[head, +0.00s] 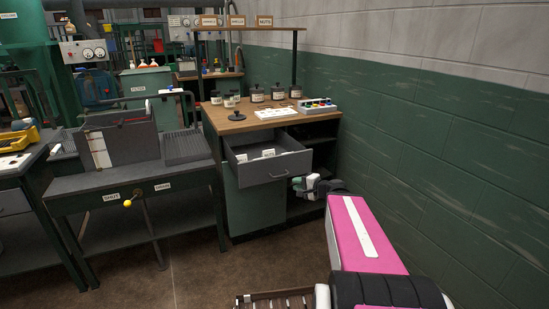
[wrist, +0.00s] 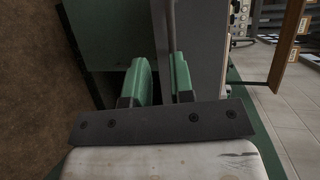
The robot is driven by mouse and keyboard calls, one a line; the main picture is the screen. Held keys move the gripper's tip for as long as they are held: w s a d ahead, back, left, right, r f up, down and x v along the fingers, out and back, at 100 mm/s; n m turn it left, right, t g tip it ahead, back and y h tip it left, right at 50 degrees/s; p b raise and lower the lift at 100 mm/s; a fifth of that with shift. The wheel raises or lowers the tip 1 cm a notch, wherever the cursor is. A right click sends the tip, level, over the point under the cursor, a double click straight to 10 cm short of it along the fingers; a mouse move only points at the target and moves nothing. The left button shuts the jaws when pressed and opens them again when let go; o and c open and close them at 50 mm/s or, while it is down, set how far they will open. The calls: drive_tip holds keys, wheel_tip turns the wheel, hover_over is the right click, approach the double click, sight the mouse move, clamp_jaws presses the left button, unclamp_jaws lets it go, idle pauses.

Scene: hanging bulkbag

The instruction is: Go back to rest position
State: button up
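My gripper (head: 303,184) is in front of the workbench, just right of and slightly below the handle (head: 278,175) of the open grey drawer (head: 272,166). In the wrist view my gripper (wrist: 163,78) shows two green fingers standing apart with a narrow gap. Nothing is clearly held between them. A thin dark bar (wrist: 171,22) runs down towards the gap, near the right finger; I cannot tell if it touches. My pink arm reaches in from the lower right of the head view.
The wooden-topped workbench (head: 221,118) carries jars (head: 257,95) and a white box with coloured knobs (head: 317,105). The drawer holds white-labelled items. A green brick wall (head: 440,160) stands close on the right.

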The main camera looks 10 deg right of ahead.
drive_tip(key=s+a+f+n+g+h, duration=0.2)
drive_tip(key=s+a+f+n+g, duration=0.45)
drive_tip(key=f, duration=0.25)
drive_tip(key=s+d+f+n+g+h, duration=0.3)
drive_tip(key=s+f+n+g+h, duration=0.1)
drive_tip(key=h, duration=0.4)
wheel_tip(320, 180, down, 2)
drive_tip(key=shift+s+f+g, duration=0.1)
drive_tip(key=shift+s+g, duration=0.45)
drive_tip(key=shift+s, duration=0.3)
